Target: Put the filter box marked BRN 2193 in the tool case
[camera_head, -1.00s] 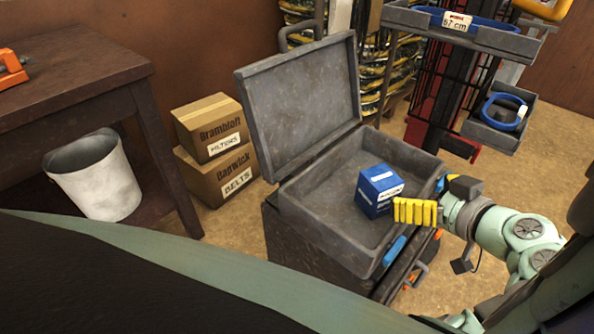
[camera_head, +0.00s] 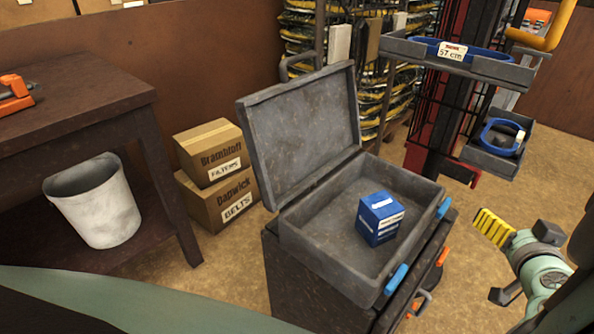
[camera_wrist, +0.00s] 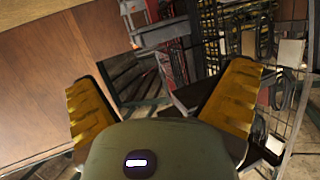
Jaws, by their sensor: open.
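The blue filter box (camera_head: 380,219) stands upright inside the open tool case (camera_head: 322,238), towards its right side. It has a white label, but the print is too small to read. The case is grey with blue latches, and its lid (camera_head: 303,135) stands up at the back left. My gripper (camera_head: 492,227) has yellow fingers and is to the right of the case, apart from it and from the box. In the wrist view my gripper (camera_wrist: 165,105) is open, with nothing between its fingers.
The case rests on a dark cabinet (camera_head: 290,290). A rack with a tray marked 57 cm (camera_head: 455,55) stands behind right. Cardboard boxes (camera_head: 222,200), a white bin (camera_head: 95,200) and a dark table (camera_head: 70,95) are at left. Floor shows between them.

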